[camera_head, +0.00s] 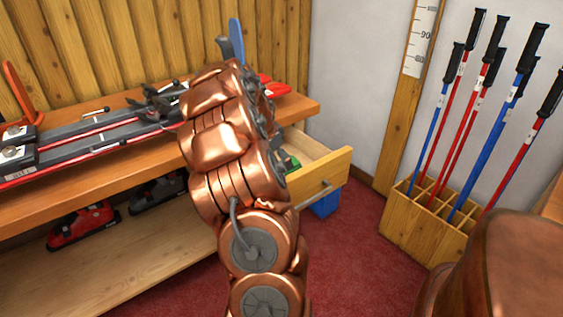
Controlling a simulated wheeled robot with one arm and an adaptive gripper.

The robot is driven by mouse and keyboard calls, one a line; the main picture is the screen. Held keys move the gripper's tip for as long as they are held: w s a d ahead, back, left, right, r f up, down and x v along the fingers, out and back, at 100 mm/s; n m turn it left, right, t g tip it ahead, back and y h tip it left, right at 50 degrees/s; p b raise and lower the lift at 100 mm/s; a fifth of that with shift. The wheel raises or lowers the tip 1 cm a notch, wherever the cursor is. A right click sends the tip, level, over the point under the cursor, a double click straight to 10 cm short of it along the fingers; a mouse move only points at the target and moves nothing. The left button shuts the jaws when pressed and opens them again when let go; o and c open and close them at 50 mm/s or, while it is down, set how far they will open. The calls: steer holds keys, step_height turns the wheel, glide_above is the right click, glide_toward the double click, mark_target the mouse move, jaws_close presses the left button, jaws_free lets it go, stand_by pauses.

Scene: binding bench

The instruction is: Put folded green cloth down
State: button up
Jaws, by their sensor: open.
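A small piece of green, possibly the folded green cloth (288,161), shows inside the open wooden drawer (322,177) under the bench. My copper arm covers most of it, so its shape and what it rests on cannot be made out. My arm reaches forward over the bench edge beside the drawer. My gripper is hidden behind my own arm links, so its fingers and its place relative to the green thing cannot be seen.
The wooden bench (60,187) carries a ski (100,137) in grey clamps. Boots, one red (82,226), stand on the lower shelf (150,247). A blue object (324,204) is below the drawer. A wooden rack (425,226) holds several poles at right. Red carpet lies between.

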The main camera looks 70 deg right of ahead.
steer(key=w+a, duration=0.2)
steer(key=a, duration=0.1)
steer(key=w+a+p, duration=0.1)
steer(key=w+a, duration=0.1)
steer(key=a, duration=0.2)
steer(key=w+a+p, duration=0.1)
steer(key=w+a, duration=0.1)
steer(key=a, duration=0.1)
steer(key=shift+a+r, duration=0.1)
steer(key=shift+a, duration=0.1)
steer(key=shift+r, duration=0.1)
